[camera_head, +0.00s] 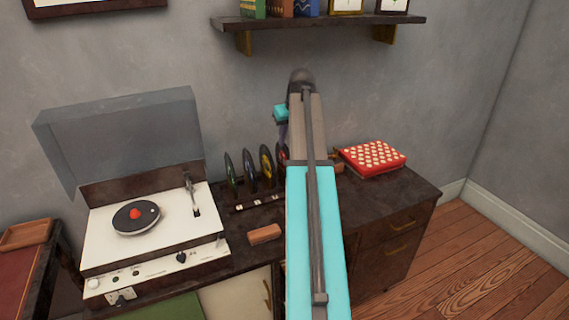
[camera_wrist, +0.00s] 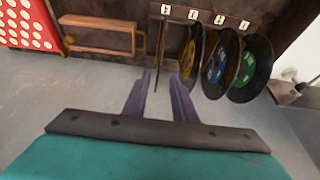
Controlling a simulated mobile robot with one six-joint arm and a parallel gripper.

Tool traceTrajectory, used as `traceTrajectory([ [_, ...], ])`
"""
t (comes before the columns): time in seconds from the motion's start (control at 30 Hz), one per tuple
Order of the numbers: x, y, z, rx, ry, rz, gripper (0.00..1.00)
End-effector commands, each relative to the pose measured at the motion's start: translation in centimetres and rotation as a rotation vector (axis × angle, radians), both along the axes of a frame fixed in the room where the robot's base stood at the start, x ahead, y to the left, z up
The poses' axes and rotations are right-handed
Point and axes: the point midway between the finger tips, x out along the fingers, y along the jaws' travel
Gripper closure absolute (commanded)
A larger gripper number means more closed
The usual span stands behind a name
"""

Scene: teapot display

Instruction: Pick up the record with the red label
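Several records stand upright in a row by a slotted strip with white tags (camera_head: 255,203). The rightmost record (camera_head: 282,153) shows a bit of red label in the head view and is partly hidden by my arm. In the wrist view a record (camera_wrist: 160,52) appears edge-on, its label not visible. Beside it are records with yellow (camera_wrist: 191,52), blue (camera_wrist: 214,64) and green (camera_wrist: 248,66) labels. My gripper (camera_wrist: 161,76) is open, its purple fingers on either side of the edge-on record's line in the picture. Contact cannot be told. My gripper (camera_head: 283,134) is above the record in the head view.
A white turntable (camera_head: 105,255) with raised lid (camera_head: 130,140) carries a dark disc with a red centre (camera_head: 135,214). A red white-dotted box (camera_head: 373,157) lies right. A brown block (camera_head: 265,234) lies in front. A wooden frame (camera_wrist: 100,35) is beside the records. A shelf (camera_head: 320,22) hangs above.

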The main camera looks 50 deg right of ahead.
Motion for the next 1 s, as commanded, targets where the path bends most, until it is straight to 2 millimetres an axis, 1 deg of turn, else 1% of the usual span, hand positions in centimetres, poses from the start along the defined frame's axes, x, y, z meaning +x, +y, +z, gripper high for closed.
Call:
traceTrajectory([
  [0.17, 0.6, -0.3, -1.6, 0.000, 0.001, 0.000, 0.75],
  [0.4, 1.7, -0.8, -4.6, 0.001, 0.002, -0.001, 0.75],
  [0.6, 2.6, -1.2, -6.8, 0.001, 0.001, -0.001, 0.75],
  [0.77, 2.8, -1.3, -7.5, -0.001, 0.000, -0.001, 0.75],
  [1.0, 2.8, -1.3, -7.5, -0.001, 0.000, -0.001, 0.75],
])
